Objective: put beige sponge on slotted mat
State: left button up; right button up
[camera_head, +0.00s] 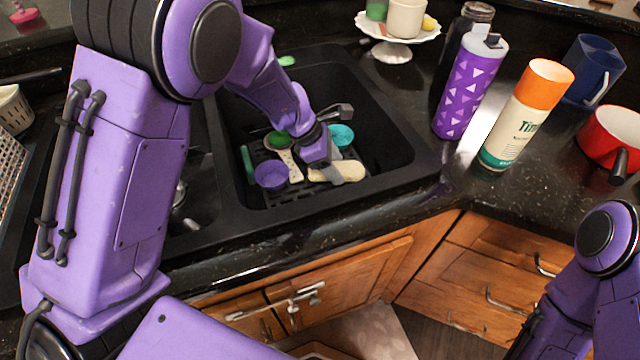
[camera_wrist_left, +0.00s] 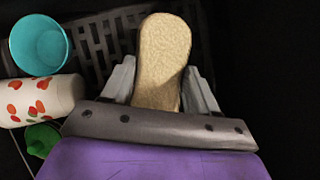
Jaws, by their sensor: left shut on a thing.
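The beige sponge (camera_head: 350,172) is low in the right sink basin. My left gripper (camera_head: 335,176) reaches down into the basin and is shut on it. In the left wrist view the beige sponge (camera_wrist_left: 163,60) sticks out between the two grey fingers (camera_wrist_left: 158,88), one on each side. The black slotted mat (camera_wrist_left: 108,30) lies on the basin floor, left of and partly behind the sponge; it also shows in the head view (camera_head: 290,192). I cannot tell whether the sponge touches the mat. My right gripper is out of sight; only its arm shows.
A turquoise cup (camera_head: 343,134), a purple cup (camera_head: 270,175) and a white spotted item (camera_wrist_left: 38,100) with green beside it crowd the basin. The basin's right side is bare. A purple bottle (camera_head: 470,85) and an orange-capped can (camera_head: 525,115) stand on the counter at right.

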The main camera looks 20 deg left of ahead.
aim_at(332, 187)
pick_arm(q)
notch_tip(332, 187, down, 8)
jog(key=shift+f, duration=0.15)
jog(key=shift+f, duration=0.2)
jog(key=o, duration=1)
jog(key=shift+a+r, duration=0.1)
jog(key=shift+r, duration=0.4)
jog(key=v, duration=1.1)
jog(key=shift+s+a+r, duration=0.1)
jog(key=shift+a+r, duration=0.05)
jog(key=shift+r, duration=0.1)
jog(key=shift+r+p, duration=0.1)
jog(key=shift+p, duration=0.25)
